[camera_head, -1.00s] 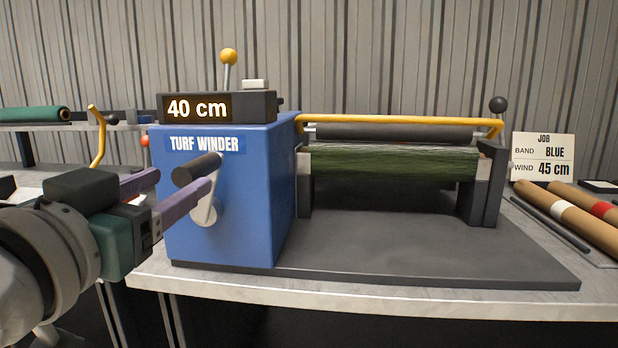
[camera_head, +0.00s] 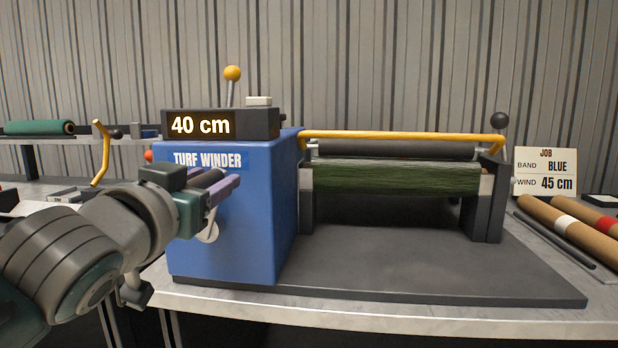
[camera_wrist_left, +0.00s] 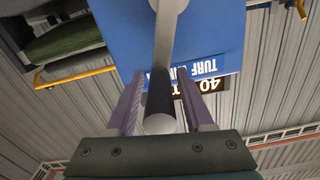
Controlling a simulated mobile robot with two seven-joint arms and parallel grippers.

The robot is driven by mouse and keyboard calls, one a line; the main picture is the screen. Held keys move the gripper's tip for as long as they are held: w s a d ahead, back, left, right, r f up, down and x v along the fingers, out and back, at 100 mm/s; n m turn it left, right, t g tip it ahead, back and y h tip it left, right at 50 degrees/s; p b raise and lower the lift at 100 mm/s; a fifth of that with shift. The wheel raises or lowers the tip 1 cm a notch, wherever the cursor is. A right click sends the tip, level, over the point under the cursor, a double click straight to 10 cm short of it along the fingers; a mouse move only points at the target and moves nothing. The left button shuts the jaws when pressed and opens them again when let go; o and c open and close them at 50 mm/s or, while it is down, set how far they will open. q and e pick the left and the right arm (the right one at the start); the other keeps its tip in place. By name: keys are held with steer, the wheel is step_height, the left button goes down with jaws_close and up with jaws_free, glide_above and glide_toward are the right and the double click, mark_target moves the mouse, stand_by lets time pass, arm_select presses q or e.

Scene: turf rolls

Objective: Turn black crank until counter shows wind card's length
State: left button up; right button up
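The blue turf winder (camera_head: 245,235) stands on the bench, and its counter (camera_head: 200,125) reads 40 cm. The job card (camera_head: 546,172) on the right reads band BLUE, wind 45 cm. The black crank handle (camera_head: 208,179) sits on a pale crank arm (camera_head: 209,229) on the winder's front. My left gripper (camera_head: 224,184) is around the handle. In the left wrist view the black handle (camera_wrist_left: 160,105) lies between the two purple fingers of my left gripper (camera_wrist_left: 160,82), with a gap visible on each side. My right gripper is not in view.
A yellow bar (camera_head: 400,136) spans the roller and green turf (camera_head: 400,178) right of the winder box. A yellow-knobbed lever (camera_head: 232,75) stands on top. Brown rolls (camera_head: 570,225) lie at the right. The dark base plate (camera_head: 400,260) is clear in front.

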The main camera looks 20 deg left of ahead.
arm_select(q)
jaws_close()
stand_by(1.1)
